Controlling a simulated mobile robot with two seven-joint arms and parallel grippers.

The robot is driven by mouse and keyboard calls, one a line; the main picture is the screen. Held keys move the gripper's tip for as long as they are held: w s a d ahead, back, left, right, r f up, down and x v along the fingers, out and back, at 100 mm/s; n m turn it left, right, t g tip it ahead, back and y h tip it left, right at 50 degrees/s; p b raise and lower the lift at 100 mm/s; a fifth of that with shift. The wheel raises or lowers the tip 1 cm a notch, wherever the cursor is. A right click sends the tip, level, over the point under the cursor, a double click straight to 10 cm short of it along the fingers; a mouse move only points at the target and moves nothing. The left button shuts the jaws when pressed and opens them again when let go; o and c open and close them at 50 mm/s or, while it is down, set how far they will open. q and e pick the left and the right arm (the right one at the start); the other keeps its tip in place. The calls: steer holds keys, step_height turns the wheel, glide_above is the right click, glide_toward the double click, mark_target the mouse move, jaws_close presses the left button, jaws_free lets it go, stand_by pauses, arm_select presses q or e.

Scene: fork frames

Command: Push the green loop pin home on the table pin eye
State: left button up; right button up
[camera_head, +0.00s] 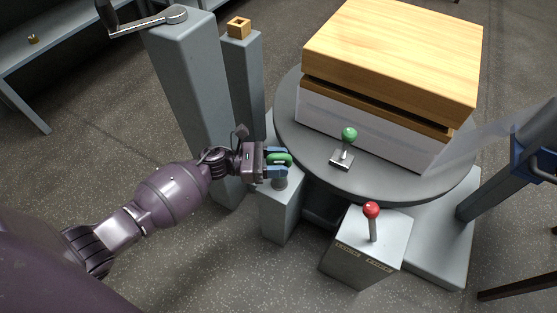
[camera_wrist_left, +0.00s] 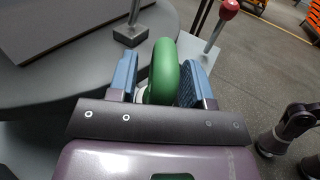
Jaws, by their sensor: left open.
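The green loop pin (camera_head: 284,159) shows as a thick green ring at the rim of the round grey table. In the left wrist view the green loop (camera_wrist_left: 164,70) stands between my two blue fingers, with a small space seen on either side. My left gripper (camera_head: 277,163) is open around the loop. A short grey round piece (camera_head: 280,184), perhaps the pin eye, shows just below on a grey post. How deep the pin sits in the eye is hidden by the fingers and loop.
The round table (camera_head: 310,165) carries a wood-topped white box (camera_head: 390,60) and a green-knobbed lever (camera_head: 349,135). A red-knobbed lever (camera_head: 371,211) stands on a grey pedestal in front. Two grey columns rise behind my left wrist, one with a crank handle (camera_head: 150,22), one with a wooden block (camera_head: 239,27).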

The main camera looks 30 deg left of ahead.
arm_select(q)
steer(key=shift+s+f, duration=0.1)
steer(key=shift+f, duration=0.1)
arm_select(e)
steer(key=shift+s+d+f+g, duration=0.15)
steer(key=shift+s+f+g, duration=0.15)
steer(key=shift+s+f, duration=0.4)
arm_select(q)
steer(key=shift+s+a, duration=0.25)
steer(key=shift+a, duration=0.25)
steer(key=p+v, duration=0.1)
steer(key=v, duration=0.8)
steer(key=shift+a, duration=0.35)
arm_select(e)
steer(key=shift+w+r+t, duration=0.4)
steer(key=shift+w+r, duration=0.35)
steer(key=shift+r, duration=0.2)
arm_select(q)
steer(key=shift+s+r, duration=0.15)
steer(key=shift+r, duration=0.05)
